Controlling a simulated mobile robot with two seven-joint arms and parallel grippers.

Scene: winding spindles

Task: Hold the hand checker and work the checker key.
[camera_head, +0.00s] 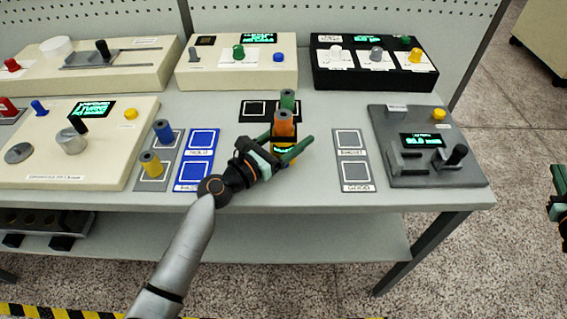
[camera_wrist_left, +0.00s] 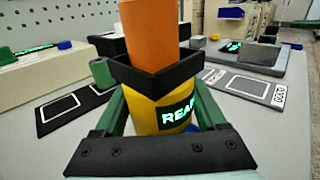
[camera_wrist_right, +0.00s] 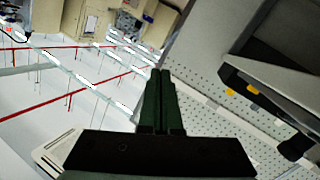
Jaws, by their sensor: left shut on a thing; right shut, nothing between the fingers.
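My left gripper (camera_head: 283,147) is shut on the hand checker (camera_wrist_left: 150,114), a yellow body with a black square collar and a lit display whose visible letters read "REA". In the head view the checker (camera_head: 284,139) is upright over the table, partly covered by the green fingers. An orange cylinder (camera_wrist_left: 152,30) stands in the collar; it also shows in the head view (camera_head: 284,123). A bit of blue shows beside the checker's lower right in the left wrist view; I cannot tell if it is the key. My right gripper (camera_head: 558,192) is shut and empty, off the table's right side.
Consoles line the back.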

